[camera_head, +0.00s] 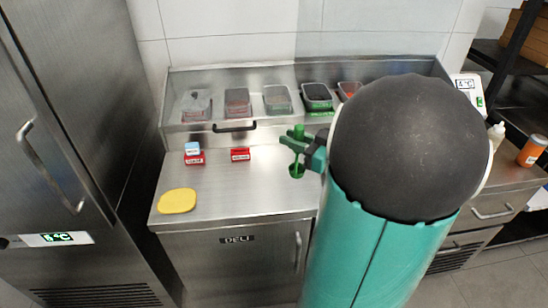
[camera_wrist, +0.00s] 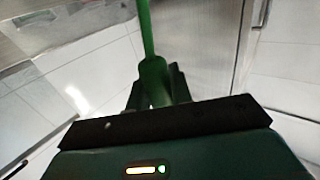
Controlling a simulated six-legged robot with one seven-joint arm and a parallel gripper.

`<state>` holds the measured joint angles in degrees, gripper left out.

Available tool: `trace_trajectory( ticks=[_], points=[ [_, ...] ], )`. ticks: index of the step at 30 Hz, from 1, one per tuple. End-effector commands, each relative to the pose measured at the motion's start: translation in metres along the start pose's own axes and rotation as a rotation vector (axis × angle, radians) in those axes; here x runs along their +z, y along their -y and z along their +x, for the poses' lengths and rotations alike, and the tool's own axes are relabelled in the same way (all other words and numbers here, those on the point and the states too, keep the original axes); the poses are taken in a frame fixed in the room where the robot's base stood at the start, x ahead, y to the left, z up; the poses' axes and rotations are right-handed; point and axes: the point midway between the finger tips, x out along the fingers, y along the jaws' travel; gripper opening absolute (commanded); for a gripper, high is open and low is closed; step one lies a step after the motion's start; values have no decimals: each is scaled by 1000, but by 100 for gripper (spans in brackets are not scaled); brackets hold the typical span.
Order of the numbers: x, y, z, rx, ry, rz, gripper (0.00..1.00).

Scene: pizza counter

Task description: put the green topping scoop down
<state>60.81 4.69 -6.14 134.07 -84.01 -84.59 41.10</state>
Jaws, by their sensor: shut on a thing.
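The green topping scoop (camera_head: 296,170) is held up in the head view, above the right part of the steel counter (camera_head: 225,185). My gripper (camera_head: 308,148) is shut on it near its upper part. In the wrist view the scoop's green shaft (camera_wrist: 147,35) runs up from between the dark fingers of my gripper (camera_wrist: 155,88). Whether the scoop touches the counter cannot be told. My arm hides the right part of the counter.
A yellow round item (camera_head: 177,201) lies at the counter's front left. Small red boxes (camera_head: 240,155) and a light blue one (camera_head: 192,148) stand farther back. Bare steel lies at the middle front.

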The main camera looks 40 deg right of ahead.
Motion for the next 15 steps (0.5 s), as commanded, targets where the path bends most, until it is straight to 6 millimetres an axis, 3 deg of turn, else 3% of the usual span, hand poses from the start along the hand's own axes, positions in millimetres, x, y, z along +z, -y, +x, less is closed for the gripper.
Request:
trace_trajectory(
  ticks=[5,9,15],
  points=[
    [19,-18,38,-3,0,3,0],
    [46,-28,57,-1,1,4,0],
    [67,-36,76,-2,0,0,0]
  ],
)
